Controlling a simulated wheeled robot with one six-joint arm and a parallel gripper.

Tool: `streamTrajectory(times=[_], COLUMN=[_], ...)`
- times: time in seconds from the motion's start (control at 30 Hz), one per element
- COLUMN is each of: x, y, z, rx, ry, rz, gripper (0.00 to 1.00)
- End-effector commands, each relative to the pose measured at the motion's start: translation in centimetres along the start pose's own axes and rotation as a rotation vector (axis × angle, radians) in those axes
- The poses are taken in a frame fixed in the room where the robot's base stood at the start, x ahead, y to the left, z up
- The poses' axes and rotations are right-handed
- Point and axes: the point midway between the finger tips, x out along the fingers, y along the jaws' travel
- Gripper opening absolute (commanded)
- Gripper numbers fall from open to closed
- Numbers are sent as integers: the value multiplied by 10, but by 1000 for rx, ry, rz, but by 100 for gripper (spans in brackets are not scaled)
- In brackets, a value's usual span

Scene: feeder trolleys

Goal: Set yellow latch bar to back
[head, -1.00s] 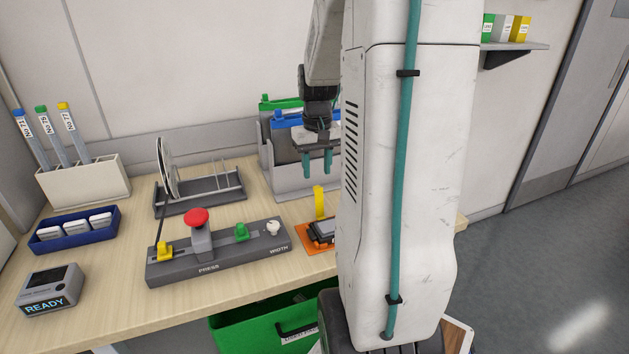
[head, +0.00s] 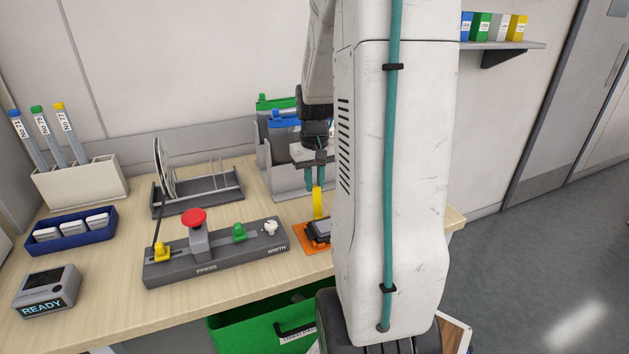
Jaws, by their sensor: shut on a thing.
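The yellow latch bar (head: 318,204) stands upright from the orange base (head: 312,246) near the right part of the table. A dark block (head: 318,230) sits on that base, partly hidden behind my own arm. My gripper (head: 315,184) reaches down from above with its teal fingers at the top of the yellow bar. It is shut on the bar's upper end. The fingertips are small here, and the right side of the base is hidden by my arm.
A grey press unit (head: 215,258) with a red button, yellow and green knobs lies left of the base. Behind stand a grey file holder (head: 288,178) with green and blue folders and a dark rack (head: 200,198). A green bin (head: 250,325) is below the table edge.

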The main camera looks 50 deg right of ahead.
Motion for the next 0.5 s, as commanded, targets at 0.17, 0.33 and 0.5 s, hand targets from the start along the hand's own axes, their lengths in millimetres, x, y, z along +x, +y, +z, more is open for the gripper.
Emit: streamTrajectory(times=[0.17,0.33,0.5], x=[-2,-2,-2], y=[0,0,0], z=[10,10,10], rx=[0,0,0], ry=[-8,-10,-8], rz=[-1,-1,-1], gripper=[0,23,40])
